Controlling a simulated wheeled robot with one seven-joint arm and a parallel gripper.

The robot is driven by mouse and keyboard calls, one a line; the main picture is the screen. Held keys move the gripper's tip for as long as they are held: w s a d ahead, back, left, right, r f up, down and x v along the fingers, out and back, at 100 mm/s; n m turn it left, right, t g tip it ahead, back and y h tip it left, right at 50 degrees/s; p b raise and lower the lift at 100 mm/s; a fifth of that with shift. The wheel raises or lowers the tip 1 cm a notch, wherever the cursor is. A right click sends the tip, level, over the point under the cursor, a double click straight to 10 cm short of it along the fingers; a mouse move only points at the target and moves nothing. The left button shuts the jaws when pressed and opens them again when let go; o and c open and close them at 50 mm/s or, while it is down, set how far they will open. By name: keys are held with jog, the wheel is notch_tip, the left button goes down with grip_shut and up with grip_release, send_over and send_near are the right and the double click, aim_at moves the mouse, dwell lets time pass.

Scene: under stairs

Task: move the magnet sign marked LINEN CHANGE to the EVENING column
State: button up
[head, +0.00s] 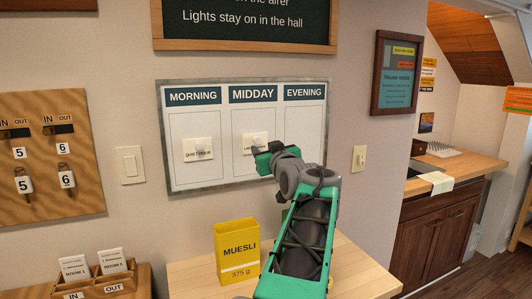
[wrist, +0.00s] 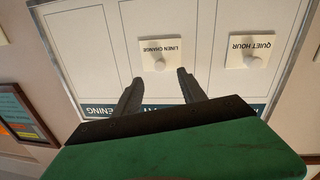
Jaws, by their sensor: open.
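The LINEN CHANGE magnet sign (head: 252,140) is a cream plate with a round knob, on the MIDDAY column of the whiteboard (head: 238,187). My gripper partly covers it in the head view. My gripper (head: 262,158) is in front of the board at the MIDDAY column. In the wrist view its two fingers (wrist: 159,78) are apart and empty, with the sign just beyond their tips. The EVENING column (head: 304,130) at the board's right is bare where visible.
The QUIET HOUR sign (head: 198,150) is on the MORNING column. A yellow MUESLI box (head: 237,250) stands on the wooden counter (head: 190,275) below the board. A light switch (head: 359,158) is right of the board, and a framed notice (head: 396,72) hangs farther right.

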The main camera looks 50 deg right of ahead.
aim_at(258, 142)
jog(key=p+x, duration=0.2)
jog(key=x, duration=0.5)
jog(key=shift+w+d+p, duration=0.2)
jog(key=shift+w+p, duration=0.1)
jog(key=shift+w, duration=0.05)
jog(key=shift+c, duration=0.5)
grip_shut()
dwell(1.3)
